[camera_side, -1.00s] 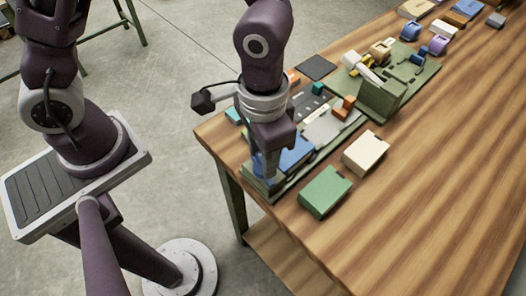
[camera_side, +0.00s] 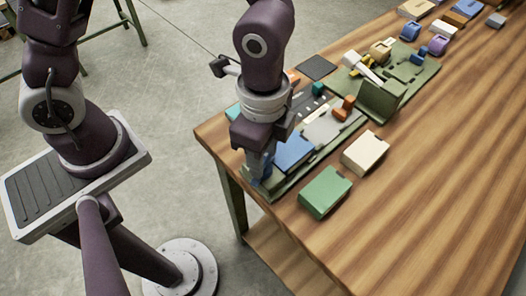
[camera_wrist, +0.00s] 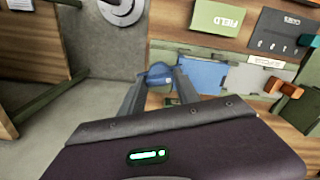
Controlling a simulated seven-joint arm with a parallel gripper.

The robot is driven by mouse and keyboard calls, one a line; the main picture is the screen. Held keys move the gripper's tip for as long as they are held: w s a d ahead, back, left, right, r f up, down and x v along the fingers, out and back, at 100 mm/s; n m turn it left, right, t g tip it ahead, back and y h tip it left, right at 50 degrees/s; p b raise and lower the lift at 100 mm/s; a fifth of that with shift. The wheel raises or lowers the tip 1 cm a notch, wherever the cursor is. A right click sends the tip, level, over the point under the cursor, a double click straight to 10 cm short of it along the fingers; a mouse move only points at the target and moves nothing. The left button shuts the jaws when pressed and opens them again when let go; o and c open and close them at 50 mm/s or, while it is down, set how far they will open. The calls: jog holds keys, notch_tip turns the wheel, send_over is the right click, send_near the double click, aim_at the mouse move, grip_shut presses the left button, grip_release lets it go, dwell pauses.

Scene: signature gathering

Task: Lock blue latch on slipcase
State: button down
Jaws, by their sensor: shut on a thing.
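The blue slipcase (camera_side: 293,151) lies on a green fixture at the near left corner of the table. In the wrist view the slipcase (camera_wrist: 204,75) shows just right of my fingers. The blue latch (camera_wrist: 159,74) sits at its end, between my two fingers. My gripper (camera_side: 262,172) is low at that end of the slipcase and shut on the latch. It also shows in the wrist view (camera_wrist: 160,84). The latch is mostly hidden by my fingers in the side view, and its exact angle is hard to tell.
A green box (camera_side: 325,192) and a cream box (camera_side: 366,152) lie right of the fixture. An orange piece (camera_side: 343,108) and a teal piece (camera_side: 318,89) stand behind the slipcase. Another green fixture (camera_side: 383,97) is farther back. The table's right part is clear.

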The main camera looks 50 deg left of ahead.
jog(key=shift+m, duration=2)
jog(key=c, duration=0.9)
grip_release()
notch_tip(320, 180, up, 7)
jog(key=shift+r, duration=0.1)
